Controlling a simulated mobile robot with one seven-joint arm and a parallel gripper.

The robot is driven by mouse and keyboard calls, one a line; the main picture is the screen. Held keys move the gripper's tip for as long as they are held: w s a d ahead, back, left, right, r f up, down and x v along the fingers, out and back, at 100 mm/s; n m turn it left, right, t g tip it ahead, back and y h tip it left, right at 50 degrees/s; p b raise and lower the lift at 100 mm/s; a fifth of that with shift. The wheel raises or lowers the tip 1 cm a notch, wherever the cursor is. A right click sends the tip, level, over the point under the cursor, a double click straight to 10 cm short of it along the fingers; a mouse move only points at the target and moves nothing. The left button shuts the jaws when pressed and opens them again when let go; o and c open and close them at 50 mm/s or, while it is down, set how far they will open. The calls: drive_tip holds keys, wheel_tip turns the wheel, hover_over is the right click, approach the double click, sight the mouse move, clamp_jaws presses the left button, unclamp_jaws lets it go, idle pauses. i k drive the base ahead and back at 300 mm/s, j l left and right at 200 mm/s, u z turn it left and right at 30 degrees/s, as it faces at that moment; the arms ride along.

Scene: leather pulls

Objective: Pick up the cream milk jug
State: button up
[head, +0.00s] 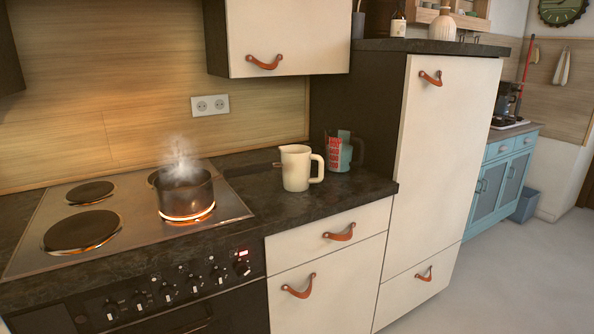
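The cream milk jug (296,168) stands upright on the dark countertop (352,191), right of the stove. Its handle points to the right. Its spout is at the upper left. My gripper is not in the head view.
A steaming pot (184,190) sits on a glowing burner of the stove (128,228), left of the jug, its handle reaching toward the jug. A teal and red mug or jug (340,152) stands close behind the jug on the right. A tall cabinet (437,150) bounds the counter on the right.

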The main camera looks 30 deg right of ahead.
sight(296, 158)
drive_tip(key=i+z, duration=0.4)
drive_tip(key=i, duration=0.55)
drive_tip(key=z, duration=0.8)
drive_tip(key=i, duration=0.5)
